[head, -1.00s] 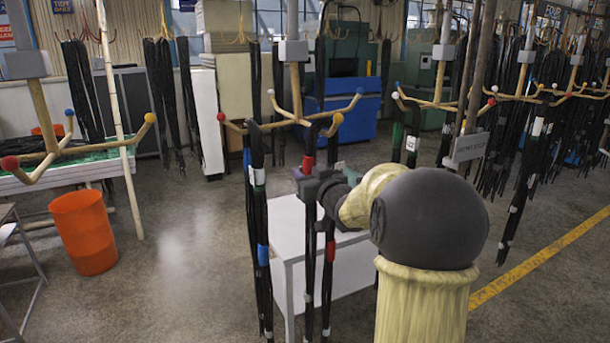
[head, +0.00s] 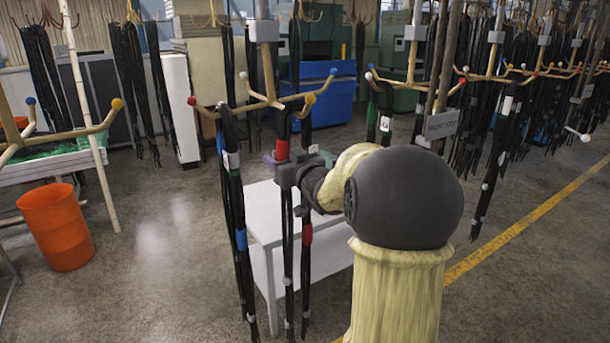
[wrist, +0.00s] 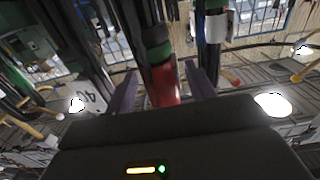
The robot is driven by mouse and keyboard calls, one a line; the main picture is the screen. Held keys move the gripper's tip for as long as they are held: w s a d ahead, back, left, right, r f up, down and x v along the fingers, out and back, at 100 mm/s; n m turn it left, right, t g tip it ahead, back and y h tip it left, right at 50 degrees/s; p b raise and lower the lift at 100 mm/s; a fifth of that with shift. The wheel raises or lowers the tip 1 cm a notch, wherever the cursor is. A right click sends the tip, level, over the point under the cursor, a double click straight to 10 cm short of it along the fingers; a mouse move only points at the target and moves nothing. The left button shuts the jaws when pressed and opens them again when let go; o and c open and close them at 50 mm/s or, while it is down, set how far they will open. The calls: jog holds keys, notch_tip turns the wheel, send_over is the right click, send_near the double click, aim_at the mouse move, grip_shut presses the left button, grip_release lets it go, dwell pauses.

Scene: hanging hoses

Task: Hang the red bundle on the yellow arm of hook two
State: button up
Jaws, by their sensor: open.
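The red bundle, black hoses with red bands (head: 281,150), hangs down in front of the middle hook. Its top is at the yellow-tipped arm (head: 303,112) and appears looped over it, though the exact contact is unclear. My gripper (head: 284,174) is at the upper red band, below that arm. In the wrist view, the fingers of my gripper (wrist: 163,92) stand apart on either side of the red band (wrist: 164,84), with gaps visible. The hook's yellow ball (head: 310,98) shows just right of the bundle's top.
A bundle with a blue band (head: 241,239) hangs close to the left, on the red-tipped arm. A white table (head: 264,222) stands behind the hanging hoses. An orange bin (head: 55,227) is at left. More loaded hooks crowd the right; open floor lies at left centre.

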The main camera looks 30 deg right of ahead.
jog(key=s+b, duration=0.3)
jog(key=s, duration=1.3)
jog(key=shift+d, duration=0.2)
jog(key=shift+s, duration=0.1)
jog(key=a+f+m+g+h, duration=0.1)
jog(key=a+f+g, duration=0.25)
jog(key=f, duration=0.55)
jog(key=a+f+m+g+h, duration=0.1)
jog(key=a+f+g+h, duration=0.2)
jog(key=f, duration=0.5)
jog(key=s+a+f+n+g+y, duration=0.1)
jog(key=s+a+f+g+y, duration=0.2)
jog(key=s+a+f+g, duration=0.6)
jog(key=s+a+f, duration=0.2)
jog(key=s+f, duration=0.1)
jog(key=shift+a+f+n, duration=0.3)
jog(key=shift+a, duration=0.05)
